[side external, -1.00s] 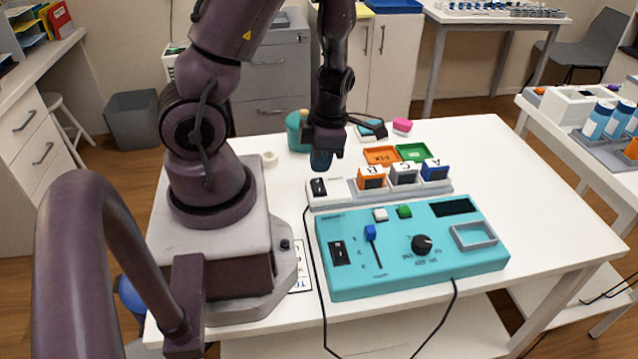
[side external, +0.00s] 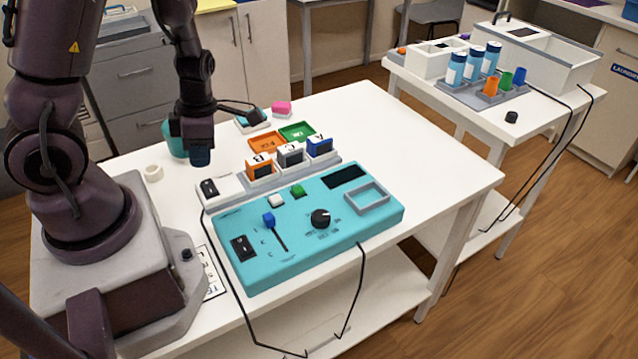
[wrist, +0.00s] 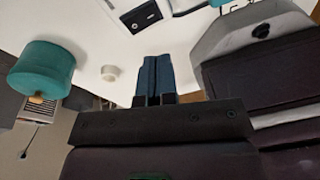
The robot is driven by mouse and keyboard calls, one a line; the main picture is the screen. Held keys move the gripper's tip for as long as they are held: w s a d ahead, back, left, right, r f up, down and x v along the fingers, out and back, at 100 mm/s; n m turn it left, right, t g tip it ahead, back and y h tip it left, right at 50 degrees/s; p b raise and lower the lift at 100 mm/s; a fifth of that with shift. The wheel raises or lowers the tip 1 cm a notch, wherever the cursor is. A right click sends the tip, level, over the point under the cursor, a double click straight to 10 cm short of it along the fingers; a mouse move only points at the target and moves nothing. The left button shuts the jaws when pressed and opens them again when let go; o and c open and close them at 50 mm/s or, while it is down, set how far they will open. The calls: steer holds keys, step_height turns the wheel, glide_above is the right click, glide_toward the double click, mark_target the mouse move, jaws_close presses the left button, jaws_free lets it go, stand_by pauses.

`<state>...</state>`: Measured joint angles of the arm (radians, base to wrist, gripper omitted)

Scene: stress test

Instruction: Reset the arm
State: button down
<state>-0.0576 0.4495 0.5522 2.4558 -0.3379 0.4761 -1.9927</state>
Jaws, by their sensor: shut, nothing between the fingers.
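My gripper (side external: 201,157) hangs from my arm over the back left part of the white table (side external: 420,150), pointing down. Its blue fingers are together with nothing between them, as the wrist view (wrist: 154,75) also shows. The fingertips are above the table, behind the white switch box (side external: 216,189) and beside the teal round container (side external: 173,138). That container also shows at the left of the wrist view (wrist: 42,69).
A teal control panel (side external: 340,212) lies in front, with cables hanging over the table edge. Labelled blocks (side external: 290,155) stand in a row behind it. Orange (side external: 266,142) and green (side external: 297,131) trays lie further back. The table's right side is clear.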

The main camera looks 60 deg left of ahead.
steer(key=d+r+m+t, duration=0.3)
steer(key=d+r+m, duration=0.3)
steer(key=r+m, duration=0.6)
steer(key=w+d+r+m+t, duration=0.1)
steer(key=d+r+m+t, duration=0.3)
steer(key=m, duration=1.7)
steer(key=shift+w+d+r+t, duration=0.25)
steer(key=shift+d+r, duration=1.45)
steer(key=shift+r, duration=2.35)
steer(key=shift+s, duration=0.1)
